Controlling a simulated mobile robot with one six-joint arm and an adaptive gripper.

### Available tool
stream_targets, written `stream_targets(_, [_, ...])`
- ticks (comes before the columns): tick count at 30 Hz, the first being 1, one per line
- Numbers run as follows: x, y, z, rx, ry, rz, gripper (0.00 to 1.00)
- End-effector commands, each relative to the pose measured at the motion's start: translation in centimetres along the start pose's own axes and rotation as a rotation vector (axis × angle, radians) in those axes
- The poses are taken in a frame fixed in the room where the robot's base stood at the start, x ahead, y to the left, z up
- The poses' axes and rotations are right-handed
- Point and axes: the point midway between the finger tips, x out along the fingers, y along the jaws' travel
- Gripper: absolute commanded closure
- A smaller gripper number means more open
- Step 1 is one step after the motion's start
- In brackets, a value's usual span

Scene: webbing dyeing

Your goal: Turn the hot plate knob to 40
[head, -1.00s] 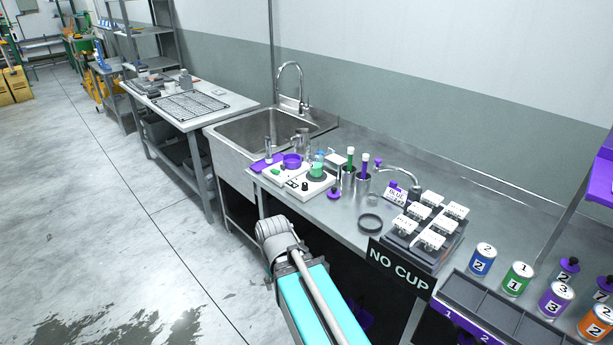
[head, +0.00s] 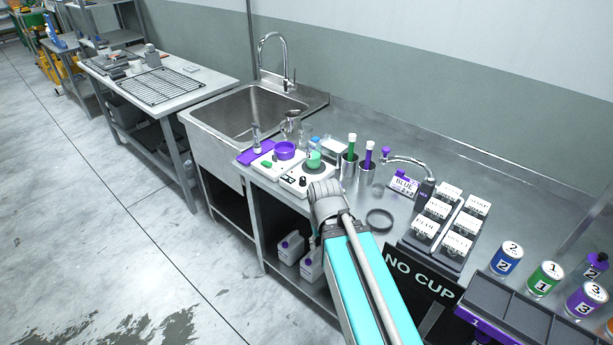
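Two small white devices that look like hot plates stand side by side on the steel bench, left of centre in the head view. The right hot plate (head: 294,182) carries a green item (head: 314,160) and has a small dark knob (head: 303,182) on its front. The left hot plate (head: 257,160) carries a purple dish (head: 285,150) and shows a small green part at its front. Dial marks are too small to read. My arm reaches up from the bottom, and its grey joint is just in front of the right hot plate. My gripper does not show.
A steel sink (head: 240,110) lies behind and left of the devices. Beakers (head: 292,125), metal cups with green and purple sticks (head: 366,174), a black ring (head: 379,220) and a rack of labelled cards (head: 430,229) stand nearby. Numbered cans (head: 506,258) stand at the right.

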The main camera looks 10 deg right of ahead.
Motion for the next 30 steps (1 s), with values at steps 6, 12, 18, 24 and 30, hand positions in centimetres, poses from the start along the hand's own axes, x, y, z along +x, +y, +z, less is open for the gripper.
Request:
stream_targets(6, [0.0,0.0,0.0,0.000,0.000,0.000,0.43])
stream_targets(12, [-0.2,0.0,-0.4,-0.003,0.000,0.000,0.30])
stream_targets(18, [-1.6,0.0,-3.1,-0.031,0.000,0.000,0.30])
stream_targets(24, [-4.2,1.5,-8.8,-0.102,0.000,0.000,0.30])
stream_targets(30, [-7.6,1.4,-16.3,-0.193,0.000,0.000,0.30])
